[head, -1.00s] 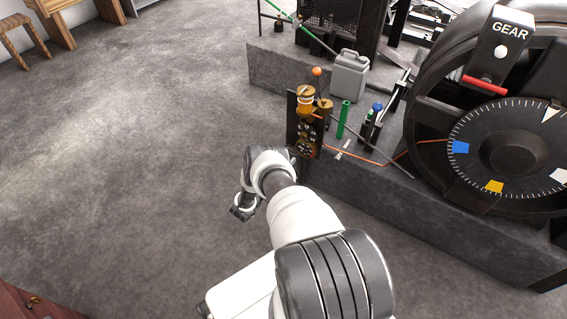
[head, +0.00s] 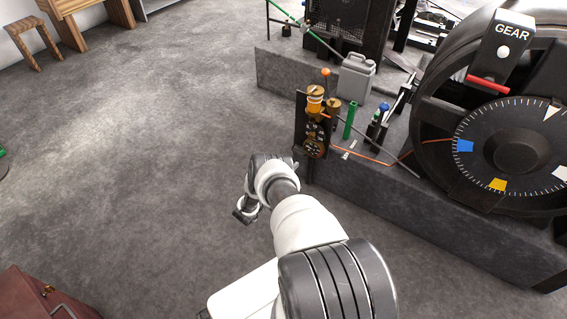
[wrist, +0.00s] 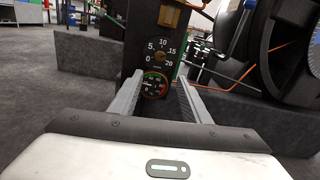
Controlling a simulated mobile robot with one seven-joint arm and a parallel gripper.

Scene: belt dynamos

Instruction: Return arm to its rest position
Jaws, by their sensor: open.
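My gripper (head: 247,211) hangs at the end of my white arm in the head view, over the grey floor and left of the gauge panel. In the wrist view my gripper (wrist: 155,103) is open, with its two grey fingers apart and nothing between them. The black gauge panel (head: 314,128) carries dials and brass fittings. In the wrist view its dials (wrist: 155,85) show beyond the fingers, in line with the gap. I cannot see any contact between gripper and panel.
A grey stone plinth (head: 400,205) runs along the right and bears a large black gear wheel (head: 510,150), a grey canister (head: 355,78) and a green cylinder (head: 349,120). A dark red box (head: 40,300) stands at bottom left. The floor (head: 130,170) on the left is open.

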